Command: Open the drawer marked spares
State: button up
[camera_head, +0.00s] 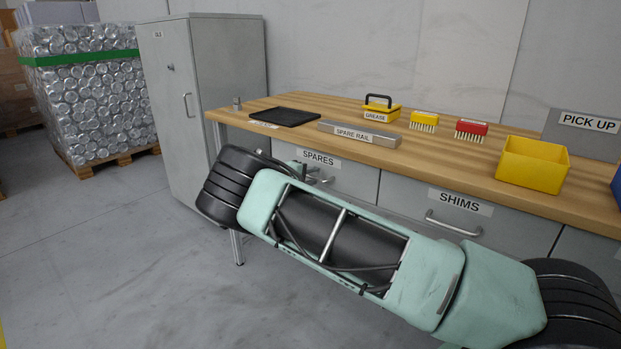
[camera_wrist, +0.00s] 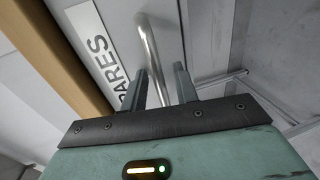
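The drawer marked SPARES (camera_head: 350,183) has a grey front under the wooden bench top, left of the SHIMS drawer. Its front looks flush with the bench, so it appears shut. Its label (camera_head: 318,158) also shows in the wrist view (camera_wrist: 104,56). My gripper (camera_wrist: 160,82) is at the drawer's bar handle (camera_wrist: 150,45). Its two fingers stand apart, one on each side of the bar, with visible gaps. I cannot tell how deep the bar sits between them. In the head view my arm hides most of the gripper and part of the handle.
The SHIMS drawer (camera_head: 410,205) with its own handle (camera_head: 453,224) is to the right. A grey cabinet (camera_head: 170,110) stands left of the bench. The bench top holds a spare rail (camera_head: 358,134), a black tray (camera_head: 284,116) and a yellow bin (camera_head: 533,165). Floor in front is clear.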

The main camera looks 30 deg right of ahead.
grip_shut()
jog(key=shift+a, duration=0.1)
jog(key=f+v, duration=0.3)
jog(key=v, duration=1.2)
jog(key=a+f+v, duration=0.1)
jog(key=f+v, duration=0.2)
jog(key=v, duration=1.2)
jog(key=shift+s+a+f+p, duration=0.2)
jog(key=shift+p, duration=0.25)
grip_release()
jog(key=shift+a, duration=0.1)
